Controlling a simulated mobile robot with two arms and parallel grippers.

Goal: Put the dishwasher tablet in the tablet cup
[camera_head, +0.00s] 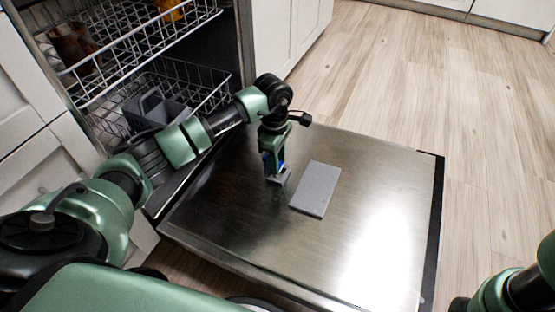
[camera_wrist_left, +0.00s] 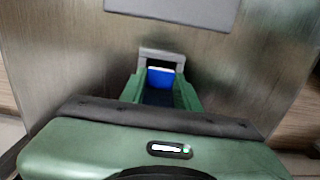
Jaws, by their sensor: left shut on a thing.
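My left gripper (camera_head: 274,168) points down over the open dishwasher door (camera_head: 380,190). It is shut on the blue dishwasher tablet, whose blue and whitish face shows between the fingers in the left wrist view (camera_wrist_left: 160,77). A small grey frame, which looks like the rim of the tablet cup (camera_wrist_left: 162,54), surrounds the fingertips there; part of it shows below the gripper in the head view (camera_head: 283,176). I cannot tell how deep the tablet sits in it. A flat grey panel (camera_head: 316,189) lies just right of the gripper on the door. My right gripper is out of view.
The dishwasher's wire racks (camera_head: 140,45) stand at the upper left, with a grey basket (camera_head: 155,108) in the lower one. Wooden floor (camera_head: 420,80) is clear beyond the door. The right part of the door is bare.

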